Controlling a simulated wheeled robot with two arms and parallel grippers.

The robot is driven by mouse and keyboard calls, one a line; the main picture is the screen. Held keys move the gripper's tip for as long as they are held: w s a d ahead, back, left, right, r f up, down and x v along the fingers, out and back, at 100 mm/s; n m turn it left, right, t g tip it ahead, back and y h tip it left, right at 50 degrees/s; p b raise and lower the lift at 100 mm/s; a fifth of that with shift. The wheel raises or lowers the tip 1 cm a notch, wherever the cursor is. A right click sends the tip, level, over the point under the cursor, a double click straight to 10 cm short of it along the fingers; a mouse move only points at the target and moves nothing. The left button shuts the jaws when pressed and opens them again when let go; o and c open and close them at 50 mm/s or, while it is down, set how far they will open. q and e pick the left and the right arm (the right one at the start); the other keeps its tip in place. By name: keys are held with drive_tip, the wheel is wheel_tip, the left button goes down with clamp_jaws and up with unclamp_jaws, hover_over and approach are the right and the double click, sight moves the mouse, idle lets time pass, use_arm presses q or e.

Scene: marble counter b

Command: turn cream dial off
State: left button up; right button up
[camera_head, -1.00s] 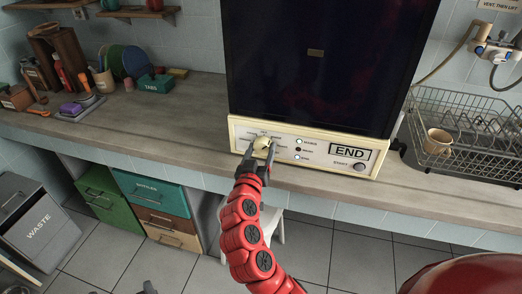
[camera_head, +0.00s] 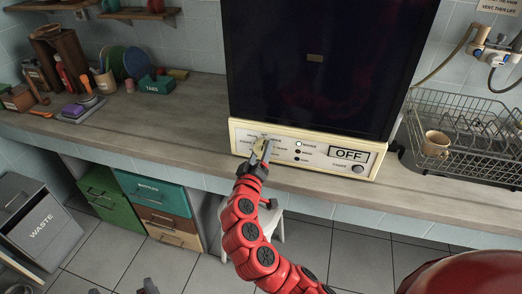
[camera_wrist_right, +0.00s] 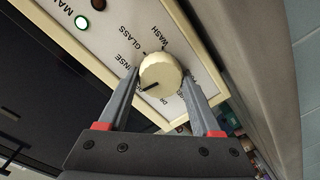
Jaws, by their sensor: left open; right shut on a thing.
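The cream dial (camera_head: 259,148) sits on the cream control panel of a dark-fronted machine (camera_head: 320,70). In the right wrist view the round dial (camera_wrist_right: 160,74) shows a black pointer line aimed at the lower left, away from the WASH and GLASS labels. My right gripper (camera_head: 263,152) is shut on the dial, one finger on each side; its fingers (camera_wrist_right: 160,85) also fill the wrist view. The panel display (camera_head: 350,153) reads OFF. Only a dark tip of my left gripper (camera_head: 148,287) shows at the bottom edge, open.
A wire dish rack (camera_head: 465,130) with a mug (camera_head: 436,143) stands right of the machine. Boxes, cups and a purple sponge (camera_head: 72,110) are at the counter's left. The counter (camera_head: 180,125) between them is clear. Drawers and a WASTE bin (camera_head: 35,225) stand below.

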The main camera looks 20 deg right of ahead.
drive_tip(key=shift+a+n, duration=0.1)
drive_tip(key=shift+n, duration=0.8)
drive_tip(key=shift+p, duration=0.3)
drive_tip(key=o, duration=1.4)
drive_tip(key=b+v, duration=0.1)
drive_tip(key=v, duration=1.6)
drive_tip(key=shift+s+a, duration=0.1)
drive_tip(key=shift+s, duration=0.05)
